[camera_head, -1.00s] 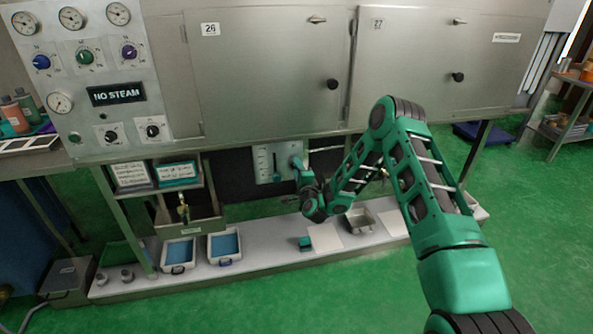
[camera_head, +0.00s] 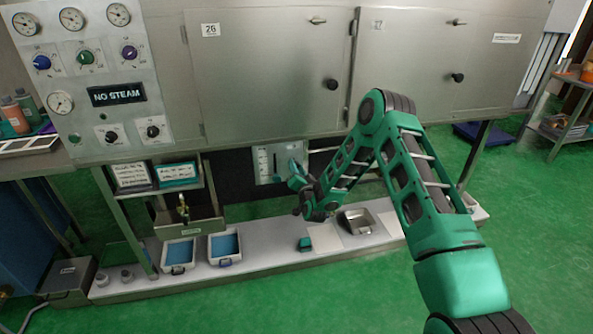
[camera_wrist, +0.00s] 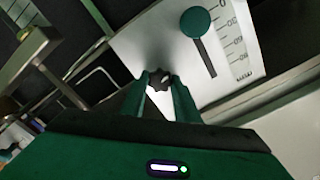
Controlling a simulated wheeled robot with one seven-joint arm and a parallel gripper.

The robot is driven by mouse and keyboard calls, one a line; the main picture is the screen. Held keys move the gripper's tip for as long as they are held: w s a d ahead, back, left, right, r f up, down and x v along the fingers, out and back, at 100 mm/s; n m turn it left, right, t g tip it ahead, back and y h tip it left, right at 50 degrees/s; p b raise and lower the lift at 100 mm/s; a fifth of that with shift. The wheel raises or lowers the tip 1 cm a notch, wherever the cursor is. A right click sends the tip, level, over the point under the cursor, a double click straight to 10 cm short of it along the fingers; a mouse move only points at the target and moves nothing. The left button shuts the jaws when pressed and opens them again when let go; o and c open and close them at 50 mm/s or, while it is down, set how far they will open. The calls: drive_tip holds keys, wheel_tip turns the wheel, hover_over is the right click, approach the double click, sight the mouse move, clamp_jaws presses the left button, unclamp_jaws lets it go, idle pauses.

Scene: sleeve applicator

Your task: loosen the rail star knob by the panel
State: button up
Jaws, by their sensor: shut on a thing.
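In the wrist view a dark star knob (camera_wrist: 160,79) sits at the lower left part of a pale panel (camera_wrist: 130,40). My gripper (camera_wrist: 160,84) has its two green fingers closed on the knob, one on each side. In the head view the panel (camera_head: 264,165) hangs below the steel cabinet. My gripper (camera_head: 297,172) is at its right side there, and the star knob is hidden behind it.
A metal bracket (camera_wrist: 35,55) stands to the left in the wrist view. In the head view a low shelf (camera_head: 262,254) below holds two blue-filled trays, a small green block (camera_head: 304,244) and a steel basin (camera_head: 357,221). Cabinet doors (camera_head: 265,75) stand above.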

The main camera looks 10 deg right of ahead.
drive_tip(key=shift+s+a+f+n, duration=0.1)
drive_tip(key=shift+f+n, duration=0.1)
drive_tip(key=shift+n, duration=1.7)
drive_tip(key=shift+s+a+f+n, duration=0.1)
drive_tip(key=shift+f+n, duration=0.05)
drive_tip(key=shift+n, duration=1.75)
drive_tip(key=shift+d, duration=0.1)
drive_tip(key=o, duration=1)
drive_tip(key=shift+o, duration=0.2)
drive_tip(key=shift+w+r, duration=0.1)
drive_tip(key=shift+r, duration=0.05)
